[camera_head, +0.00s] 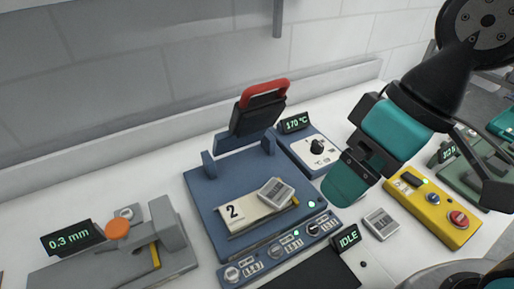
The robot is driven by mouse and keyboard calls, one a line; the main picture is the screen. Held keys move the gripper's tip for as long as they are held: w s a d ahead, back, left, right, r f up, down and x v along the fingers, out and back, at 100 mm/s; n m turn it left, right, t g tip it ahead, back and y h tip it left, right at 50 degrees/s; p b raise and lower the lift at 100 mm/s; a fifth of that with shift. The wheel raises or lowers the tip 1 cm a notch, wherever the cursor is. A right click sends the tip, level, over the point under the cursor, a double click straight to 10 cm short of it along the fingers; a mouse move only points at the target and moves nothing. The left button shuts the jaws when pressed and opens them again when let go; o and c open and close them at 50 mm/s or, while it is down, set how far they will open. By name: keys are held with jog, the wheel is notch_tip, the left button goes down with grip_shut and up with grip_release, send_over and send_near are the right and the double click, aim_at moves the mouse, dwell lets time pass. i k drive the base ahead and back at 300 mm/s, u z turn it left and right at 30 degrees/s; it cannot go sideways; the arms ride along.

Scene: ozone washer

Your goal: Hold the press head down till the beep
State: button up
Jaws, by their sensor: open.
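The press is a blue machine (200,196) near the middle of the table. Its dark press head (249,121), with a red handle (264,93), is tilted up at the back, clear of the bed. A cream card marked 2 (238,213) lies on the bed with a small grey ribbed piece (276,192) on it. A display (348,238) reads IDLE in front of the press. My gripper (350,187) is teal and black, open and empty, to the right of the press and apart from the head. Its far finger is partly hidden.
A blue control box (310,158) with a knob and 170 °C display (295,122) stands behind my gripper. A yellow box (433,212) with a red button is right. A grey gauge reading 0.3 mm (70,238) is left. A loose grey piece (381,223) lies in front.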

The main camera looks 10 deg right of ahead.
aim_at(252, 117)
jog(key=k, duration=1.35)
jog(key=z, duration=0.6)
jog(key=i, duration=1.05)
jog(key=u, duration=0.65)
jog(key=i, duration=0.65)
jog(key=u, duration=0.7)
